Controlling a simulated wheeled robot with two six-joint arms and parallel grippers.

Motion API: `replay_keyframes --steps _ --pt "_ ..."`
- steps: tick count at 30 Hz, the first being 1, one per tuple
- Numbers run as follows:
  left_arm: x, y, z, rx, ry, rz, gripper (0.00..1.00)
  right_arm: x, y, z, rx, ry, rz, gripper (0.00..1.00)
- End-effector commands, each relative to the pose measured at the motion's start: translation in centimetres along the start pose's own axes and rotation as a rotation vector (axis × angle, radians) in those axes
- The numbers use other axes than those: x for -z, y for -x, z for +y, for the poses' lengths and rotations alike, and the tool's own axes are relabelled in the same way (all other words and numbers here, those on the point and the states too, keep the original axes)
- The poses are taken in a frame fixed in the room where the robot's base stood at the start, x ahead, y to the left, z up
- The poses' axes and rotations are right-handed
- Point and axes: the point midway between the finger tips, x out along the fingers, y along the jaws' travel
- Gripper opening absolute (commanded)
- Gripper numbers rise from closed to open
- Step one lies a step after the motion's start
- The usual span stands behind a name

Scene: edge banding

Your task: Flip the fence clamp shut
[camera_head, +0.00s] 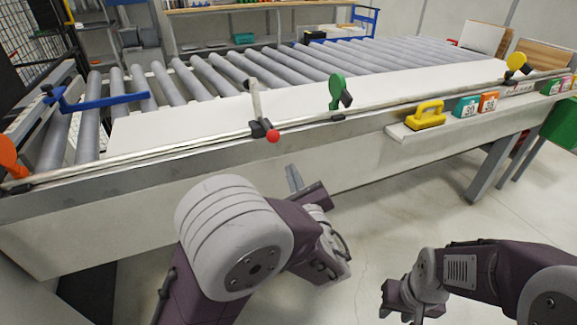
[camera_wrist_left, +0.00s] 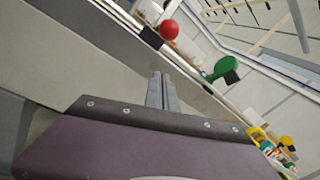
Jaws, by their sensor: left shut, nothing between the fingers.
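The fence clamp, with a black body, a red ball knob (camera_head: 272,136) and a pale upright bar (camera_head: 255,100), sits on the fence rail (camera_head: 190,145) along the conveyor's near edge. The red knob (camera_wrist_left: 169,29) also shows near the top of the left wrist view, beyond my fingers. My left gripper (camera_head: 293,178) is below and slightly right of the knob, in front of the bench side. Its fingers (camera_wrist_left: 161,92) are together, empty and apart from the clamp. My right gripper (camera_head: 392,298) hangs low at the right, away from the bench; its fingers are unclear.
A green disc piece (camera_head: 336,92) and a yellow one (camera_head: 516,62) stand along the rail, with an orange one (camera_head: 8,158) at far left. A white panel (camera_head: 200,117) lies on the rollers. A yellow-handled tool (camera_head: 427,115) sits on the side shelf (camera_head: 405,135).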

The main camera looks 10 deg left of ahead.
Motion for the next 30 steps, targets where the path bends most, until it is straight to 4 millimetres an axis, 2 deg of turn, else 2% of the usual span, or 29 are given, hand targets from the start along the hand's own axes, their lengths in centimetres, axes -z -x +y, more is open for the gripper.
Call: replay_keyframes --steps 3,11,13,18,30 --pt "0.0 -2.7 0.2 -0.006 0.001 -0.003 0.0 0.0 -0.3 0.0 0.0 0.0 0.0 0.36" --pt "0.0 -8.3 0.2 -0.004 -0.001 -0.004 0.0 -0.1 -0.6 0.0 0.0 0.0 0.0 0.36" --pt "-1.6 -7.5 -0.1 0.002 0.003 -0.002 0.0 0.0 -0.2 0.0 0.0 0.0 0.0 0.36" --pt "-3.4 -6.7 0.0 0.0 0.001 -0.001 0.0 0.0 0.0 0.0 0.0 0.0 0.0 0.36" --pt "-3.8 -6.5 0.0 0.0 -0.001 0.0 0.0 0.0 0.0 0.0 0.0 0.0 0.0 0.36"
